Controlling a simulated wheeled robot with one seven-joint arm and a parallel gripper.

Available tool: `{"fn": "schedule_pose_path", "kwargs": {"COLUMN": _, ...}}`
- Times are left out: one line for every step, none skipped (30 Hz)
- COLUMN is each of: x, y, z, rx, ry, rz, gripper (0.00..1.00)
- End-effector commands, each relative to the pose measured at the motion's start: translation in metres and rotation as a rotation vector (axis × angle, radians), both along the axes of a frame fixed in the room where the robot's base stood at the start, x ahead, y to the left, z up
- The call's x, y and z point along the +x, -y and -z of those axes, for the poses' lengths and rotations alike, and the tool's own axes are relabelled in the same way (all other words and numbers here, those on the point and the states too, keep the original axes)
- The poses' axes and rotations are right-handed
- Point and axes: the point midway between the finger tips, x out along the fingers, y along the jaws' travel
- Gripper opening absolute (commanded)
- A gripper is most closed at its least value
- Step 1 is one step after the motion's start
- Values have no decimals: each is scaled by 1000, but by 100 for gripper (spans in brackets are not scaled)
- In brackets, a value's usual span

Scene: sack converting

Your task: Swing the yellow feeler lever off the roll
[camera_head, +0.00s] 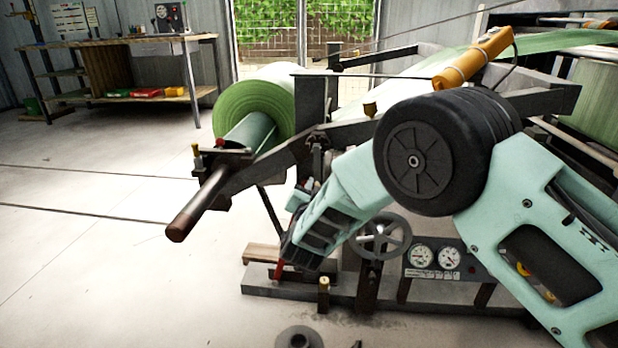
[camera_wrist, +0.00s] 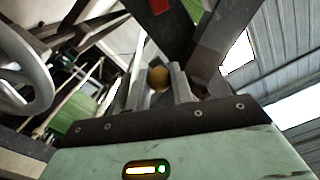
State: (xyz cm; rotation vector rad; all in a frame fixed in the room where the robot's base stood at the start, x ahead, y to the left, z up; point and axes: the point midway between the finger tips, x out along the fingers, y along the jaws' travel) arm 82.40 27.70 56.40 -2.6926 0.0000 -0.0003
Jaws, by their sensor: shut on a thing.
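The green roll (camera_head: 262,92) sits on its shaft in the frame at the left of the machine. In the wrist view, my gripper (camera_wrist: 158,84) has its two grey fingers on either side of a round yellow-brown knob (camera_wrist: 158,76) and is shut on it. The knob seems to be the end of the feeler lever, but the lever's bar cannot be made out clearly. In the head view my mint-green arm comes in from the right and bends down at the machine's front. The fingertips and the held knob cannot be made out clearly there.
Dark frame arms (camera_head: 270,162) cross close to my gripper. A handwheel (camera_head: 380,238) and a gauge panel (camera_head: 436,258) stand low beside my arm. A yellow cylinder (camera_head: 474,60) sits above. A workbench (camera_head: 130,96) stands at the back left; the floor at left is clear.

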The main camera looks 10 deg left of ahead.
Motion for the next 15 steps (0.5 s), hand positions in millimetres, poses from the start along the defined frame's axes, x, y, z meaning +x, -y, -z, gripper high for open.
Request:
{"fn": "schedule_pose_path", "kwargs": {"x": -1, "y": 2, "z": -2, "rx": -30, "ry": -4, "rz": -1, "gripper": 0}}
{"fn": "schedule_pose_path", "kwargs": {"x": -1, "y": 4, "z": -2, "rx": -44, "ry": -4, "rz": -1, "gripper": 0}}
{"fn": "schedule_pose_path", "kwargs": {"x": -1, "y": 5, "z": -2, "rx": -63, "ry": -4, "rz": -1, "gripper": 0}}
{"fn": "schedule_pose_path", "kwargs": {"x": -1, "y": 6, "z": -2, "rx": -75, "ry": -4, "rz": -1, "gripper": 0}}
{"fn": "schedule_pose_path", "kwargs": {"x": -1, "y": 7, "z": -2, "rx": -86, "ry": -4, "rz": -1, "gripper": 0}}
{"fn": "schedule_pose_path", "kwargs": {"x": -1, "y": 9, "z": -2, "rx": -99, "ry": -3, "rz": 0, "gripper": 0}}
{"fn": "schedule_pose_path", "kwargs": {"x": -1, "y": 10, "z": -2, "rx": -108, "ry": -3, "rz": 0, "gripper": 0}}
{"fn": "schedule_pose_path", "kwargs": {"x": -1, "y": 10, "z": -2, "rx": -116, "ry": -3, "rz": 0, "gripper": 0}}
{"fn": "schedule_pose_path", "kwargs": {"x": -1, "y": 11, "z": -1, "rx": -124, "ry": -3, "rz": 0, "gripper": 0}}
{"fn": "schedule_pose_path", "kwargs": {"x": -1, "y": 11, "z": -1, "rx": -129, "ry": -3, "rz": 0, "gripper": 0}}
{"fn": "schedule_pose_path", "kwargs": {"x": -1, "y": 12, "z": -1, "rx": -133, "ry": -3, "rz": 0, "gripper": 0}}
{"fn": "schedule_pose_path", "kwargs": {"x": -1, "y": 12, "z": -1, "rx": -138, "ry": -3, "rz": 0, "gripper": 0}}
{"fn": "schedule_pose_path", "kwargs": {"x": -1, "y": 12, "z": 0, "rx": -141, "ry": -3, "rz": 0, "gripper": 0}}
{"fn": "schedule_pose_path", "kwargs": {"x": -1, "y": 13, "z": 0, "rx": -143, "ry": -3, "rz": 0, "gripper": 0}}
{"fn": "schedule_pose_path", "kwargs": {"x": -1, "y": 13, "z": 0, "rx": -145, "ry": -3, "rz": 0, "gripper": 0}}
